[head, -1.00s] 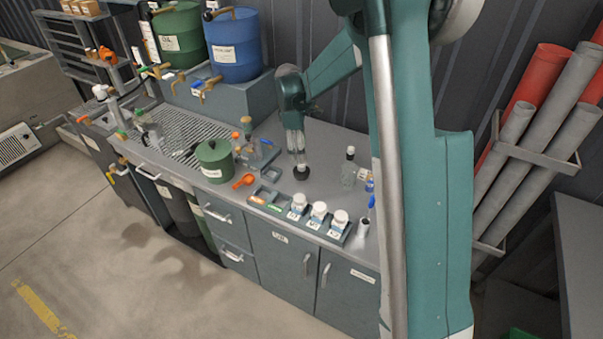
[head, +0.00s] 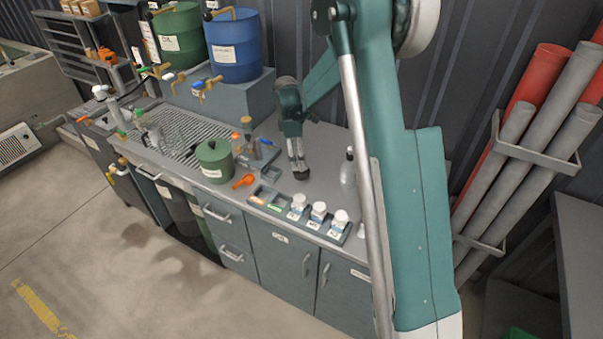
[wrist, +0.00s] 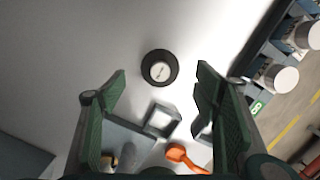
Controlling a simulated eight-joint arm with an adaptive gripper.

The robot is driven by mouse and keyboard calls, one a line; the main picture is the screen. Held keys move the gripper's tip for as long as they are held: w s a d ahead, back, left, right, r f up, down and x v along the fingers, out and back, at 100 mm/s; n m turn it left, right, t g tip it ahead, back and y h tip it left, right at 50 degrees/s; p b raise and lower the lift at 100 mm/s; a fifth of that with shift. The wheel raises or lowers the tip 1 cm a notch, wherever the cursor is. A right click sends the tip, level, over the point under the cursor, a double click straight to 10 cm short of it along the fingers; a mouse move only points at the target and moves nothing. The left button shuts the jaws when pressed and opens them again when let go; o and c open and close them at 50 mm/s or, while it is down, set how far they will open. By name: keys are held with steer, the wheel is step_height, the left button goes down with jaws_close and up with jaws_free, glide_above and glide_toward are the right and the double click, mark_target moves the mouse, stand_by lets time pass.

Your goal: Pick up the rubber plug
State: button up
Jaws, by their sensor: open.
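The rubber plug (wrist: 159,67) is a dark round piece with a pale disc on top, standing on the grey bench top. In the wrist view it lies between and just beyond my open fingertips, with bare bench around it. My gripper (wrist: 161,72) is open and empty, pointing down over the plug. In the head view my gripper (head: 299,163) is low over the bench, and the dark plug (head: 301,175) shows at its tips, partly hidden. I cannot tell the exact gap between fingertips and plug.
An orange scoop (head: 244,181) and a green pot (head: 214,160) stand to the left. White-lidded jars (head: 319,209) sit in a tray along the front edge. A bottle (head: 348,170) stands to the right. A small square tray (wrist: 162,120) lies close to the plug.

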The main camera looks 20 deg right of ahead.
steer(key=shift+d+f, duration=0.1)
steer(key=shift+f, duration=0.65)
steer(key=shift+f, duration=0.1)
steer(key=shift+s+d+f, duration=0.1)
steer(key=shift+f, duration=1.15)
steer(key=shift+s+d+f, duration=0.1)
steer(key=shift+f, duration=1.15)
steer(key=shift+c, duration=0.5)
steer(key=c, duration=0.9)
